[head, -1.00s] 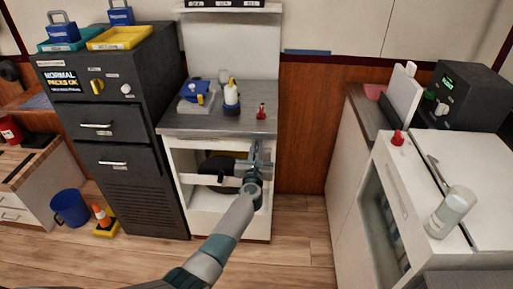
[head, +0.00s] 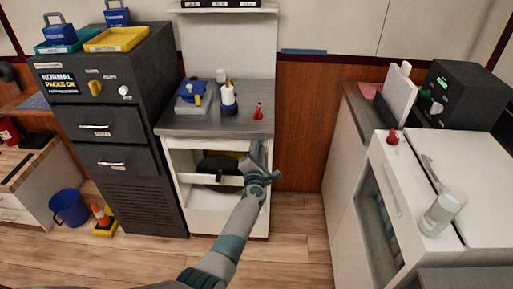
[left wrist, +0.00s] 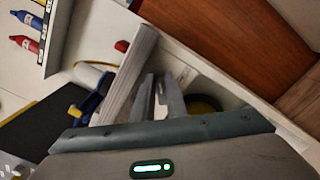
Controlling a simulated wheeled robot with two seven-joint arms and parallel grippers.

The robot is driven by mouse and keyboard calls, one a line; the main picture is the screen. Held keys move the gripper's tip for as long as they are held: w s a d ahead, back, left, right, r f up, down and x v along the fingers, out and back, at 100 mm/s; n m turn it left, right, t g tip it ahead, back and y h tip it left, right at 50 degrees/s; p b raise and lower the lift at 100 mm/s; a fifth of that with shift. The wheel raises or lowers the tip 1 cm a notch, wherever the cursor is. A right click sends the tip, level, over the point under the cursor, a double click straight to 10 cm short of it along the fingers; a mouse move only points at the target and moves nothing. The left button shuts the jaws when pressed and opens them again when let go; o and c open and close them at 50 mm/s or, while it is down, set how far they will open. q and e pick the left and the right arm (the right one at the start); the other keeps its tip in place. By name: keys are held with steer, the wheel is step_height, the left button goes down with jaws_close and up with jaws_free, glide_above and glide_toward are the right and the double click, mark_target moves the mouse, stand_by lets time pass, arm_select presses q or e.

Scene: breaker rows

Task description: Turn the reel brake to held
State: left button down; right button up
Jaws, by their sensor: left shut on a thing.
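My left gripper (head: 257,155) is at the right front of the open white cabinet (head: 168,190). Its fingers (left wrist: 158,97) are close together in the left wrist view, shut on what seems to be the reel brake; the fingers and hand hide the brake, so I cannot read its setting. A dark round reel (head: 214,163) sits inside the cabinet behind a white crossbar (head: 205,179), to the left of the gripper. My right gripper is not in view.
A grey worktop (head: 218,122) above holds a blue device (head: 192,91), a white bottle (head: 228,99) and a red item (head: 258,111). A dark drawer cabinet (head: 133,200) stands left, a white unit (head: 345,165) right. The floor between (head: 300,230) is clear.

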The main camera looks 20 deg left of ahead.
arm_select(q)
steer(key=shift+w+d+f+m+p, duration=0.1)
steer(key=shift+f+m, duration=0.05)
steer(key=shift+m, duration=1.15)
steer(key=shift+s+d+f+m+p, duration=0.1)
steer(key=shift+f+m+p, duration=0.1)
steer(key=shift+m, duration=1.1)
steer(key=shift+w+d+f+m+p, duration=0.1)
steer(key=shift+f+m, duration=0.05)
steer(key=shift+m, duration=1.15)
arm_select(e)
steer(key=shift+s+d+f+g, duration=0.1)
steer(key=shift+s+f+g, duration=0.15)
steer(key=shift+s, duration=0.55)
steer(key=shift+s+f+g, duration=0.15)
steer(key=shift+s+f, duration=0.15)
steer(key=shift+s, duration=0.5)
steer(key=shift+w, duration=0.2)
arm_select(q)
steer(key=c, duration=1.8)
jaws_free()
steer(key=shift+o, duration=0.2)
steer(key=shift+f, duration=0.1)
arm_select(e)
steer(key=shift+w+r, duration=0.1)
